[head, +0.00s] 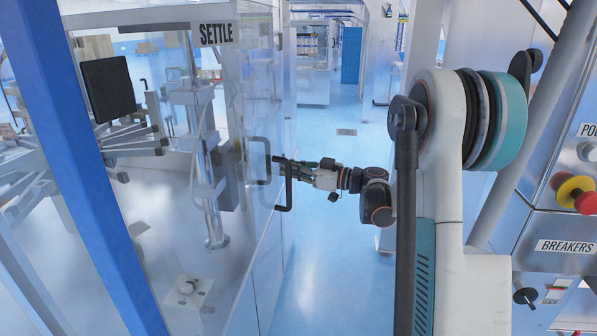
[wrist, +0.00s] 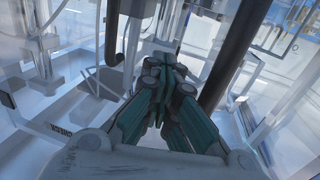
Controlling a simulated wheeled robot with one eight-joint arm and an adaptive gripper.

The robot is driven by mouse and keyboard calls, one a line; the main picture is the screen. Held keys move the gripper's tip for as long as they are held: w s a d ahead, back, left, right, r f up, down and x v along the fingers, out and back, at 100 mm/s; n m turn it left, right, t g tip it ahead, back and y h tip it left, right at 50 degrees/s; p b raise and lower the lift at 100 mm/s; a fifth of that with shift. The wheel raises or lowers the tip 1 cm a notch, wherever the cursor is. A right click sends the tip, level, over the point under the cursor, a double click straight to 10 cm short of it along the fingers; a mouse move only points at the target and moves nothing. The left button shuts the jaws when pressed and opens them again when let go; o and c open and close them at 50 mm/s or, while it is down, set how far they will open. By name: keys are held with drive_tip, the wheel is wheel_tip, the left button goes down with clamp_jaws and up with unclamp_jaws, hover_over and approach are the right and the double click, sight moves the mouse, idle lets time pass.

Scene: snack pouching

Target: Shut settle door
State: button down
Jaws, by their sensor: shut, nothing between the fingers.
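The settle station is a clear-walled enclosure with a SETTLE label (head: 215,34) on its upper frame, at the left of the head view. Its clear door panel (head: 256,215) is hard to tell from the walls around it, and I cannot tell how far it stands open. A black bar handle (head: 286,192) is on its right side. My gripper (head: 284,164) is shut and empty, with its tips beside that handle; contact is unclear. In the wrist view the closed fingertips (wrist: 170,76) lie between a thick dark bar (wrist: 235,52) and a thinner dark hooked bar (wrist: 116,38).
A second black handle (head: 262,158) shows just left of my gripper. A blue post (head: 88,165) crosses the left foreground. A panel labelled BREAKERS (head: 566,246), with a red button (head: 585,203), stands at the right. The blue floor (head: 330,240) between is clear.

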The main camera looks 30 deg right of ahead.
drive_tip(key=w+a+n+g+y, duration=0.2)
drive_tip(key=w+a+g+y, duration=0.1)
drive_tip(key=w+a, duration=0.4)
drive_tip(key=shift+w+a+n, duration=0.4)
drive_tip(key=shift+w, duration=0.2)
drive_tip(key=shift+r, duration=0.15)
